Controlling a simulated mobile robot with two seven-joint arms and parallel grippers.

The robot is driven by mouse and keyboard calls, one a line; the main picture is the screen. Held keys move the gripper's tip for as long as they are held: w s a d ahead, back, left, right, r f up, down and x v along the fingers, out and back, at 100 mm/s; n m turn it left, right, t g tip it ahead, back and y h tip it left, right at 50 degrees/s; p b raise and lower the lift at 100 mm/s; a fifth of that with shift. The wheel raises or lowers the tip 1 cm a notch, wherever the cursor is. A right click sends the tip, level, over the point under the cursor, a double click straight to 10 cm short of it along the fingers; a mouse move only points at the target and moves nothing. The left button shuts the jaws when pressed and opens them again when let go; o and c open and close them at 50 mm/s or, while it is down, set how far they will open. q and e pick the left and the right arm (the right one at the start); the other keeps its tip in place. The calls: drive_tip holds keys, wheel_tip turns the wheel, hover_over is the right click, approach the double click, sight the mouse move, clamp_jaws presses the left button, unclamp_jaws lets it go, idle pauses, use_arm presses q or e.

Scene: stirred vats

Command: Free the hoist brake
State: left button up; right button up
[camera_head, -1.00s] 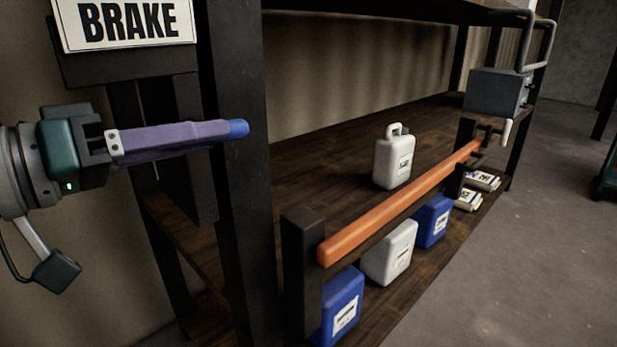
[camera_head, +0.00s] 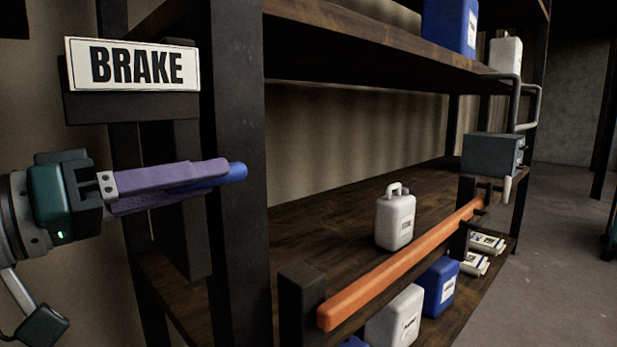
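A white sign reading BRAKE (camera_head: 132,65) is fixed on a dark plate at the upper left. Below it is a blue handle (camera_head: 236,171), which appears to be the brake's lever. My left gripper (camera_head: 205,178), with purple fingers, reaches in from the left. Its fingers lie along both sides of the blue handle and appear closed on it. The handle's rounded blue end sticks out to the right past the fingertips. The rest of the handle and its mount are hidden behind the fingers. My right gripper is not in view.
A dark post (camera_head: 240,240) stands right behind the handle. A shelf rack to the right has an orange rail (camera_head: 400,265), a white jug (camera_head: 395,220), a blue canister (camera_head: 440,287) and a grey box (camera_head: 490,155).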

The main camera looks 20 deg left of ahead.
use_arm(q)
drive_tip(key=shift+o, duration=1)
drive_tip(key=shift+s+f, duration=0.1)
drive_tip(key=shift+s, duration=0.05)
drive_tip(key=shift+s+a+f+b, duration=0.1)
drive_tip(key=shift+s+a+b, duration=0.1)
drive_tip(key=shift+s+b, duration=0.2)
drive_tip(key=b+v, duration=0.4)
drive_tip(key=v, duration=0.5)
drive_tip(key=shift+r+b, duration=0.2)
drive_tip(key=shift+b, duration=0.1)
drive_tip(key=shift+w+d, duration=0.1)
